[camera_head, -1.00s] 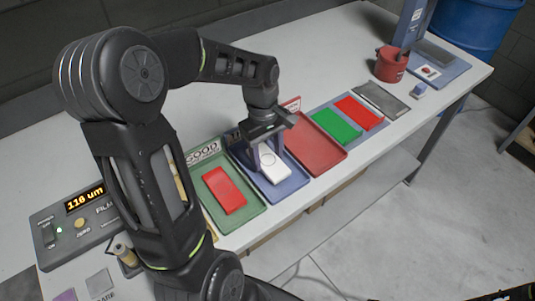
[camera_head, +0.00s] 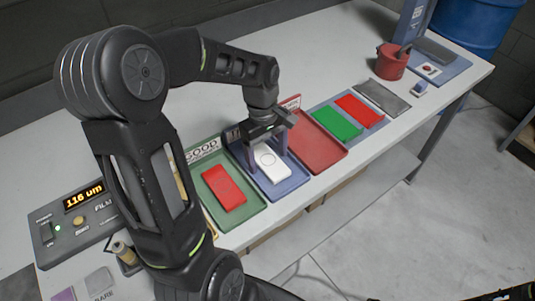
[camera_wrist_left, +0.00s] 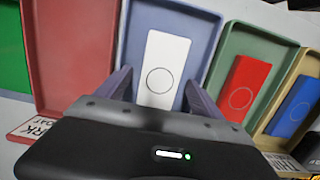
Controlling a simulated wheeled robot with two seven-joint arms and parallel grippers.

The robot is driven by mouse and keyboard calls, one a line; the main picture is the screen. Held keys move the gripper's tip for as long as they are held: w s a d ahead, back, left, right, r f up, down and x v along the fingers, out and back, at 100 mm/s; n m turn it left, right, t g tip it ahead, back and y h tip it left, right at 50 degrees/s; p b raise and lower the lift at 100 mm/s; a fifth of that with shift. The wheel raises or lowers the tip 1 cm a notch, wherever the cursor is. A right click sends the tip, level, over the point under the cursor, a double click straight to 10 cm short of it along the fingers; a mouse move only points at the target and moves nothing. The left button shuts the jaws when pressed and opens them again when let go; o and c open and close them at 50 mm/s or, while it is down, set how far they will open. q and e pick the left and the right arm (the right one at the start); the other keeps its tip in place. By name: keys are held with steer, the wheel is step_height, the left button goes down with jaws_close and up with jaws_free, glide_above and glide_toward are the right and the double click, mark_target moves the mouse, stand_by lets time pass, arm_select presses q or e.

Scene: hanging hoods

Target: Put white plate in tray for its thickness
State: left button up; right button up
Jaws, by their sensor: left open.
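The white plate (camera_head: 271,162) lies flat in the blue tray (camera_head: 276,193), the middle one of the trays in the head view; it also shows in the left wrist view (camera_wrist_left: 163,72), with a thin circle drawn on it. My left gripper (camera_head: 268,149) is open over the plate's far end, one finger on each side of it and apart from it. The green tray (camera_head: 248,216) marked GOOD holds a red plate (camera_head: 223,187). The red tray (camera_head: 318,147) is empty. The gauge display (camera_head: 84,197) reads 116 um.
A blue plate (camera_wrist_left: 297,106) lies in a yellowish tray beside the green tray. Green (camera_head: 338,125) and red (camera_head: 359,112) plates lie on a mat at right. A grey plate (camera_head: 382,97), a red pot (camera_head: 391,63) and a blue stand are farther right.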

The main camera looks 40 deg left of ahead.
arm_select(q)
steer(key=shift+r, duration=0.1)
steer(key=r, duration=0.5)
steer(key=a+r, duration=0.1)
steer(key=r, duration=0.1)
steer(key=shift+w+r, duration=0.15)
steer(key=shift+r, duration=0.15)
